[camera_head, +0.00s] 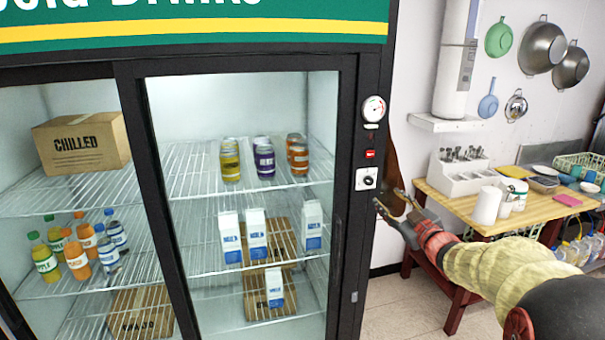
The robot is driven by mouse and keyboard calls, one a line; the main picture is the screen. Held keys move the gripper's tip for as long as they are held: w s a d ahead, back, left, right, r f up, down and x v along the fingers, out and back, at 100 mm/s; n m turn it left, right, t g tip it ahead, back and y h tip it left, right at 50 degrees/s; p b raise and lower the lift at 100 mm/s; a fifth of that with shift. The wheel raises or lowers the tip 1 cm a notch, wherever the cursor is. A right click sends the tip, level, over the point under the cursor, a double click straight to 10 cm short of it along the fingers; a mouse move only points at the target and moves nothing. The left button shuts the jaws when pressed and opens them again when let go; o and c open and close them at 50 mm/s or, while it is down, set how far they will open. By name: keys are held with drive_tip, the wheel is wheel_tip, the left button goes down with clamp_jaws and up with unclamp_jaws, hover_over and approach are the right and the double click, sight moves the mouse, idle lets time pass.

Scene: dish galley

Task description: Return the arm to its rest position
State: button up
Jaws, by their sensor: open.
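My gripper (384,203) is at the end of my arm, which reaches in from the lower right. Its two fingers are apart and nothing shows between them. It is beside the right frame of the drinks fridge (345,230), below the control knob (366,179) in the picture. I cannot tell whether it touches the frame.
The fridge holds milk cartons (256,233), jars (264,160), bottles (80,258) and a cardboard box (82,143). A wooden table (462,206) with a white cutlery holder (463,178) stands at right, behind my arm. Pans (543,46) hang on the wall. Floor shows between fridge and table.

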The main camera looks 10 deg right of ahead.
drive_tip(key=s+d+f+m+g+h, duration=0.3)
drive_tip(key=d+f, duration=0.1)
drive_tip(key=f, duration=0.2)
drive_tip(key=s+d+f+m+g+h, duration=0.2)
drive_tip(key=s+d+f+g, duration=0.15)
drive_tip(key=f, duration=0.35)
drive_tip(key=s+a+f+m+g, duration=0.2)
drive_tip(key=s+g, duration=0.1)
drive_tip(key=s, duration=0.5)
drive_tip(key=s+a+f+m+g+y, duration=0.1)
drive_tip(key=s+a+m+g+y, duration=0.3)
drive_tip(key=s+a, duration=1.65)
drive_tip(key=s+a+r+n+t, duration=0.1)
drive_tip(key=s+a+r+n, duration=0.3)
drive_tip(key=a, duration=0.4)
drive_tip(key=shift+s+a+r+n, duration=0.25)
drive_tip(key=shift+s+a+n, duration=0.05)
